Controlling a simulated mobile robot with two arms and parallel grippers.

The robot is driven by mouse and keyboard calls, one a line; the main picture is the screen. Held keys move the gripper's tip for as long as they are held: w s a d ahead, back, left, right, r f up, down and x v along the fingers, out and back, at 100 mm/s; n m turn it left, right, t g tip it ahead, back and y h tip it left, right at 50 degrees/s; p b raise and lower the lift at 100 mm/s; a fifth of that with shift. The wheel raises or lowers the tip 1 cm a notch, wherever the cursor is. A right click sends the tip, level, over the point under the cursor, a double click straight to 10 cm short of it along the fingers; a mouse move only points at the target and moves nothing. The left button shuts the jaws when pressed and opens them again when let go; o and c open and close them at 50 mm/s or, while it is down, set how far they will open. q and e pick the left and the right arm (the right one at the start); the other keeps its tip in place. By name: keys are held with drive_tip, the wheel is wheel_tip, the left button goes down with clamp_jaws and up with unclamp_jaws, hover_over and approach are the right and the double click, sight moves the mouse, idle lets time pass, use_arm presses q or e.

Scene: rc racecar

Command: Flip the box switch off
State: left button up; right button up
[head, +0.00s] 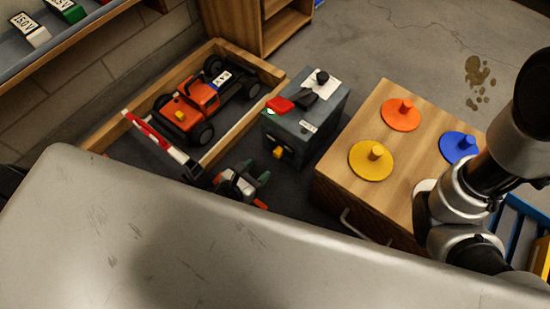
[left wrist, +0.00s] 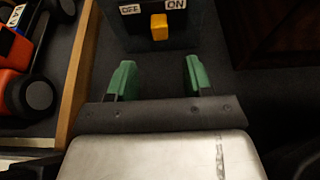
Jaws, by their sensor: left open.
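The dark grey switch box (head: 285,133) stands on the floor beside the wooden frame. Its yellow switch (head: 277,152) is low on the side facing me. In the left wrist view the yellow switch (left wrist: 159,27) sits below the OFF label (left wrist: 130,9) and ON label (left wrist: 175,4), slightly nearer the ON side. My left gripper (head: 254,172) is just in front of that side. Its green fingers (left wrist: 158,78) are apart with nothing between them, and do not reach the switch. My right gripper is outside both views.
An orange racecar (head: 198,104) sits inside the wooden frame (head: 235,131), left of the box. A wooden cabinet (head: 357,113) with coloured knobbed discs stands right of the box. Red and black controls (head: 281,105) sit on the box top.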

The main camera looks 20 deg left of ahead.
sight(276, 156)
use_arm(q)
drive_tip(key=b+x, duration=0.1)
drive_tip(key=x, duration=0.8)
drive_tip(key=shift+s+b, duration=0.1)
drive_tip(key=shift+b, duration=0.3)
